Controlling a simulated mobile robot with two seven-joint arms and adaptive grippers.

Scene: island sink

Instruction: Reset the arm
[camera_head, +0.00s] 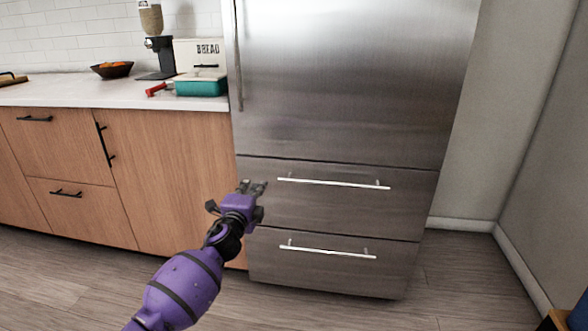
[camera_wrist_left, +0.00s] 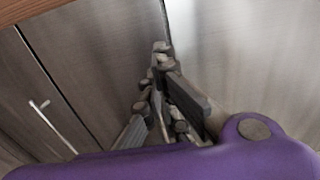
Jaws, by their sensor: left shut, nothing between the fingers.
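My left arm (camera_head: 185,285) is purple and reaches up from the bottom of the head view. My left gripper (camera_head: 253,187) is shut and empty. It is in front of the left edge of the steel fridge (camera_head: 340,90), near the left end of the upper drawer handle (camera_head: 335,183). In the left wrist view the dark fingers (camera_wrist_left: 160,60) are together with nothing between them. I cannot tell whether they touch the fridge front. My right gripper is not in view.
Wooden cabinets (camera_head: 165,165) with black handles stand left of the fridge. The white counter (camera_head: 75,92) holds a bread box (camera_head: 200,54), a teal container (camera_head: 201,88), a dispenser (camera_head: 154,40) and a dark bowl (camera_head: 112,70). The lower fridge drawer has a handle (camera_head: 328,251).

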